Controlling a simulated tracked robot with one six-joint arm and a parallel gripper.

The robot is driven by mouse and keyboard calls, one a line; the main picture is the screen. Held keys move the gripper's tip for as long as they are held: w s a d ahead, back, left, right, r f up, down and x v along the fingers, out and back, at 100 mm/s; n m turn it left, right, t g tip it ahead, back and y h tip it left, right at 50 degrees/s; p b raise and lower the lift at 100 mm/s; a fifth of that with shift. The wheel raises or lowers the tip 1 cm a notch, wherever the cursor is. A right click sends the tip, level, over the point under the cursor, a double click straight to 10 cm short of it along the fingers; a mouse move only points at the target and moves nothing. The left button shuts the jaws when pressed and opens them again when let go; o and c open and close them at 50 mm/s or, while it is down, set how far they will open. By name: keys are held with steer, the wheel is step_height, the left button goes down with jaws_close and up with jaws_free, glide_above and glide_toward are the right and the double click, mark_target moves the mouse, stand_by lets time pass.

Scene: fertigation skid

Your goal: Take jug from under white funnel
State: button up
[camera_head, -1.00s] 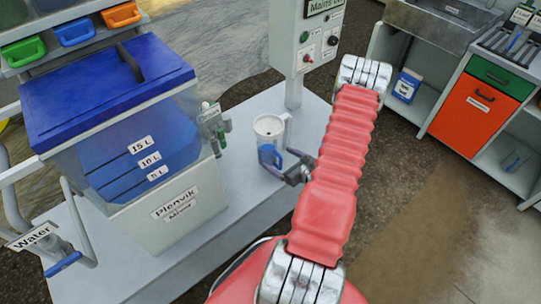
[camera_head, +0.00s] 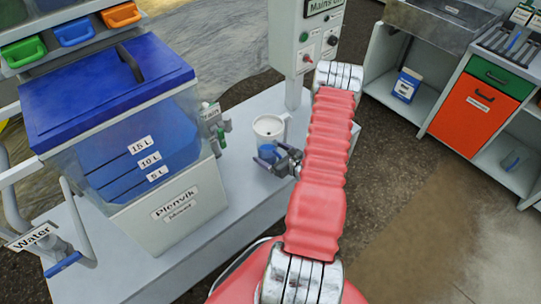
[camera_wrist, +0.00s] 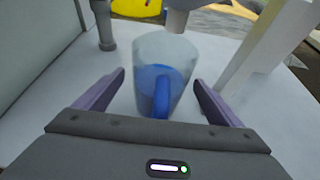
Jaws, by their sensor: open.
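The jug (camera_wrist: 150,62) is translucent with blue contents and a blue handle facing my gripper. It stands upright on the pale deck, and its lower part also shows in the head view (camera_head: 266,150). The white funnel (camera_head: 269,126) is above it, and its spout (camera_wrist: 179,18) hangs over the far side of the jug's rim in the wrist view. My gripper (camera_wrist: 158,76) is open, with one finger to each side of the jug and gaps on both sides. In the head view my gripper (camera_head: 280,160) is at the jug's near right side. How deep the jug sits between the fingers is hard to tell.
The blue-lidded mixer tank (camera_head: 120,140) stands left of the jug. Small valves (camera_head: 214,125) are on its side. The grey control box (camera_head: 308,42) on its post (camera_head: 294,90) is behind right. Deck in front of the jug is clear.

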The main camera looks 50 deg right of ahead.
steer(key=shift+w+f, duration=0.1)
steer(key=shift+w, duration=0.25)
steer(key=shift+c, duration=0.3)
steer(key=c, duration=1.6)
steer(key=shift+o, duration=0.2)
